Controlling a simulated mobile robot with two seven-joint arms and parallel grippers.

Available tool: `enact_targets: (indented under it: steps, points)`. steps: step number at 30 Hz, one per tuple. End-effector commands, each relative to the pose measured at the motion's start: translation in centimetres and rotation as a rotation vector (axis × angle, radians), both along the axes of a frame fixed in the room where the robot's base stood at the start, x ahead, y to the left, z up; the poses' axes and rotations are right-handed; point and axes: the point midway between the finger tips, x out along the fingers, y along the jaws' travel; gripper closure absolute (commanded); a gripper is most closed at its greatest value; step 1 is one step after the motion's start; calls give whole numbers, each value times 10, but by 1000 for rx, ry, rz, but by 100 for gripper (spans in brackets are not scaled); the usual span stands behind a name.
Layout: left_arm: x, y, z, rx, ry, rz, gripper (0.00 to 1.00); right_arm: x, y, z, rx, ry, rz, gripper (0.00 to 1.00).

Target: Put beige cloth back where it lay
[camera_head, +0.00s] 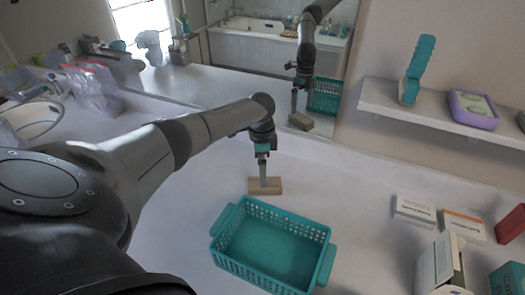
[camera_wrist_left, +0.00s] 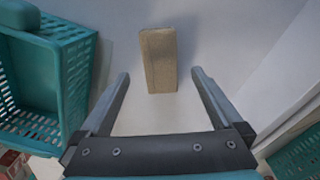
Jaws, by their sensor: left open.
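The beige cloth (camera_head: 272,187) is a small folded, block-like piece lying flat on the white counter, behind the teal basket and near the mirror. In the left wrist view the cloth (camera_wrist_left: 158,62) lies just beyond and between the fingertips. My left gripper (camera_head: 263,176) points down at the cloth in the head view. In the left wrist view the left gripper (camera_wrist_left: 160,76) is open, with a clear gap between its fingers and nothing held. Whether the fingertips touch the cloth cannot be told. My right gripper is not in view.
Several boxes (camera_head: 437,265) stand at right. A shelf (camera_head: 440,118) hangs on the wall. The mirror reflects arm and basket. The counter beside the cloth is clear.

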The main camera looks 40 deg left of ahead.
Motion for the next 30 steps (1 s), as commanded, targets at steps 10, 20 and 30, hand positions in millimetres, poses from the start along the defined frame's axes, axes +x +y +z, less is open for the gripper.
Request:
enact_targets:
  steps: [10,20,30]
  points:
    - [0,0,11,0,0,0,0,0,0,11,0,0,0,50]
    - [0,0,13,-1,-1,0,0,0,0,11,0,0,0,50]
    - [0,2,77,1,-4,-1,0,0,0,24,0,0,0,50]
